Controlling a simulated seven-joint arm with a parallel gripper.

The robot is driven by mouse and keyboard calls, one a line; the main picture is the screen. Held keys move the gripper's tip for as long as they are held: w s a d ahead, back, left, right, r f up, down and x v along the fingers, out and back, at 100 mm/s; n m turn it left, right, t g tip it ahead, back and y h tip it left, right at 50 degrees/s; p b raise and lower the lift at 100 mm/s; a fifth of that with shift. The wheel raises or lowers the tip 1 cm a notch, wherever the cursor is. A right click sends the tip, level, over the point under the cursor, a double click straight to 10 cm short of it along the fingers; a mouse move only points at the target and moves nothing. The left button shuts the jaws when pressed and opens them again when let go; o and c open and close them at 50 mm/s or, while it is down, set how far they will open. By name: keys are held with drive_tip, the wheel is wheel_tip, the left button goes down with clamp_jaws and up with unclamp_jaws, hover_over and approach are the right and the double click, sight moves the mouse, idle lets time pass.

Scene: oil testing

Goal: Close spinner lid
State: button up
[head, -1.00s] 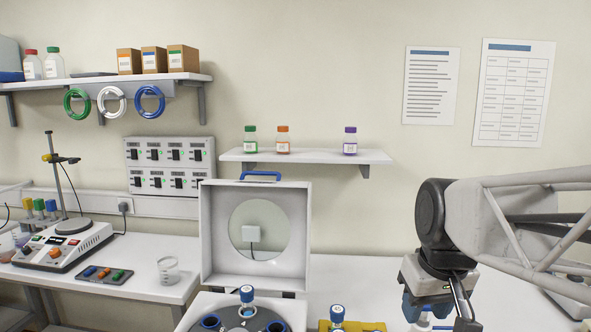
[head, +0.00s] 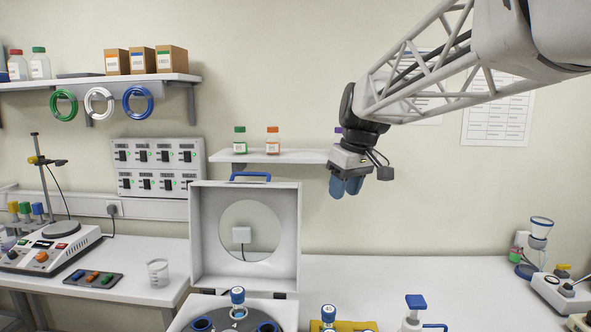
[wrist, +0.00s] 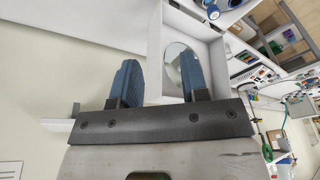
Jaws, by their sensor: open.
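The spinner lid (head: 197,235) stands upright and open at the back of the spinner, a white square frame with a round clear window. A blue handle (head: 250,176) is on its top edge. The spinner (head: 180,318) below shows its dark rotor with blue-rimmed holes and a blue-capped tube (head: 237,297). In the wrist view, the blue fingers of my gripper (wrist: 160,82) are spread, with the lid (wrist: 205,50) beyond the right one.
A wall shelf (head: 270,156) with bottles is behind my gripper. A yellow rack (head: 355,326) and a blue-topped bottle (head: 414,303) stand right of the spinner. The white bench (head: 400,272) beyond them is mostly clear.

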drive_tip(key=w+a+r+n, duration=0.1)
drive_tip(key=w+a+n, duration=0.2)
drive_tip(key=w+a, duration=0.4)
drive_tip(key=w+a+r+n+g+y, duration=0.1)
drive_tip(key=w+a+n, duration=0.2)
drive_tip(key=w+a, duration=0.5)
drive_tip(key=w+a+r+n+y, duration=0.1)
drive_tip(key=w+a+n, duration=0.2)
drive_tip(key=w+a, duration=0.5)
drive_tip(key=shift+w+a+r+n+g, duration=0.1)
drive_tip(key=shift+w+r+n+g, duration=0.05)
drive_tip(key=shift+w, duration=1.4)
drive_tip(key=shift+w+a+r+n+g, duration=0.1)
drive_tip(key=shift+w+r+n+g, duration=0.05)
drive_tip(key=shift+w, duration=1.35)
drive_tip(key=shift+w+a, duration=0.1)
drive_tip(key=shift+a, duration=0.05)
drive_tip(key=shift+x, duration=3.95)
drive_tip(key=shift+a, duration=0.1)
drive_tip(key=shift+c, duration=0.4)
clamp_jaws()
